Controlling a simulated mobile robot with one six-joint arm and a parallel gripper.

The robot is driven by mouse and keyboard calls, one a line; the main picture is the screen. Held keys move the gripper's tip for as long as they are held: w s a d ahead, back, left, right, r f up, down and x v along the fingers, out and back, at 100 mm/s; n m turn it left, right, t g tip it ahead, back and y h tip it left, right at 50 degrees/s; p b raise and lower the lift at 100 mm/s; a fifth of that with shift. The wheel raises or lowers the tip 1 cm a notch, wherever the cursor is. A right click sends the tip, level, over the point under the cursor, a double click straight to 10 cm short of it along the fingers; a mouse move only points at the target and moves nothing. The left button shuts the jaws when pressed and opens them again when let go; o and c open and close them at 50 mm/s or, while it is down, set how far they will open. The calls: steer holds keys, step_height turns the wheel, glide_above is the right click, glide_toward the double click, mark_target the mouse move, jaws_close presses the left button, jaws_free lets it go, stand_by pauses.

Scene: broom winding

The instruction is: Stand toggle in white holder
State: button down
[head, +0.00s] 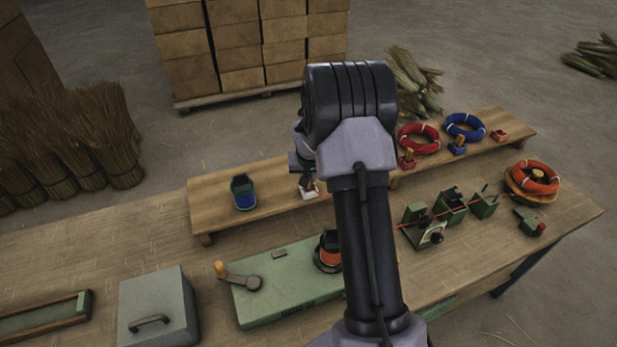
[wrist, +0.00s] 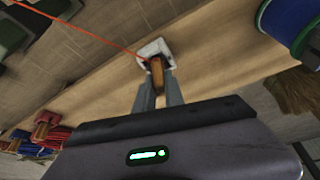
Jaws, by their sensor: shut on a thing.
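The white holder (wrist: 156,48) sits on the raised wooden shelf; in the head view it (head: 311,194) shows just below my gripper, partly covered. The toggle (wrist: 157,75) is a small orange-brown wooden piece. My gripper (wrist: 158,92) is shut on it, with one grey finger on each side. The toggle's far end overlaps the holder in the wrist view, at its middle. I cannot tell how deep it sits in the holder. In the head view my gripper (head: 303,170) is mostly hidden by my own arm.
A blue spool (head: 243,193) stands left on the shelf. Red (head: 419,138) and blue (head: 464,126) rope coils lie right, with a red holder (head: 407,160) and a blue holder (head: 457,148) in front. A green crank machine (head: 285,290) and an orange line (wrist: 85,33) are nearby.

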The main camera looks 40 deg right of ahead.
steer(key=shift+f+b, duration=0.55)
steer(key=shift+f, duration=0.1)
steer(key=c, duration=1.7)
jaws_free()
steer(key=shift+r, duration=0.1)
steer(key=p+v, duration=0.4)
steer(key=v, duration=0.7)
steer(key=shift+p, duration=0.35)
